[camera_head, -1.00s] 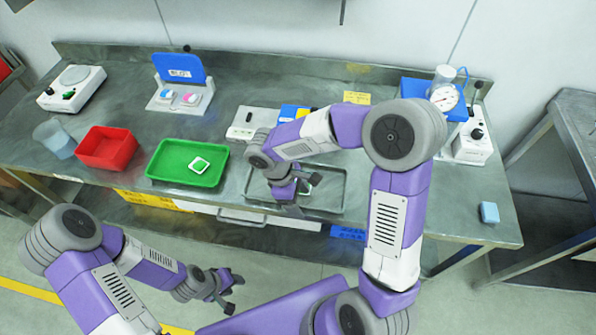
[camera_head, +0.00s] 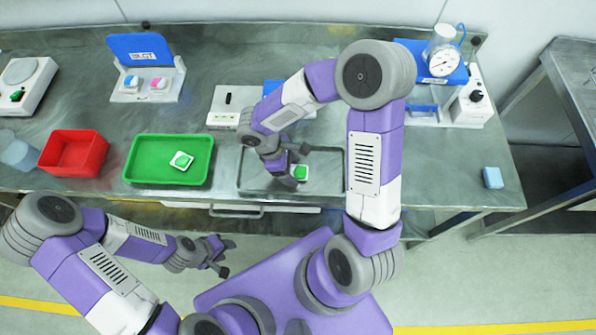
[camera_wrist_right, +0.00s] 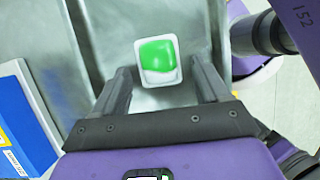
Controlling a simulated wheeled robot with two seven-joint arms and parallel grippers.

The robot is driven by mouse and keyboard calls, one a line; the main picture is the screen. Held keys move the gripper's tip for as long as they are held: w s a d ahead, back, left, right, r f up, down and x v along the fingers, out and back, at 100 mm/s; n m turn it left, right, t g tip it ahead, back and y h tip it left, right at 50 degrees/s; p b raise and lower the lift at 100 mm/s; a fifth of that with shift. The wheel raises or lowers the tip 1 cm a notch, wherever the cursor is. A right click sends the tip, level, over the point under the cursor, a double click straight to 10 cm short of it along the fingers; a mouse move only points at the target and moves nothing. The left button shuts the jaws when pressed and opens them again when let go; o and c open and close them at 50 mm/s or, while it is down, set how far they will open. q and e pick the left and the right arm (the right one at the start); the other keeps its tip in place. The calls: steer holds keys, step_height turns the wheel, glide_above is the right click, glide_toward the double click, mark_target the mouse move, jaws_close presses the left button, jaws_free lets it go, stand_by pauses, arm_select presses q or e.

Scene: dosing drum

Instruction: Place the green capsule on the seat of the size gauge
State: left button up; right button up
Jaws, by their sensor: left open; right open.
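Finger contact with the holder is not visible. In the head view this holder (camera_head: 301,173) sits in the grey tray (camera_head: 338,186), with my right gripper (camera_head: 306,164) over it. A similar white holder with green (camera_head: 181,161) lies in the green tray (camera_head: 140,176). My left gripper (camera_head: 227,257) is open and empty, in front of the bench. A white block with a black slot (camera_head: 229,104) may be the size gauge; I cannot tell.
A red bin (camera_head: 74,152) and a clear cup (camera_head: 19,154) stand left of the green tray. A scale (camera_head: 22,82) and a blue-backed stand (camera_head: 145,84) are behind. A dial device (camera_head: 443,64) stands back right.

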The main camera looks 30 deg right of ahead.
steer(key=shift+f, duration=0.1)
steer(key=c, duration=1.2)
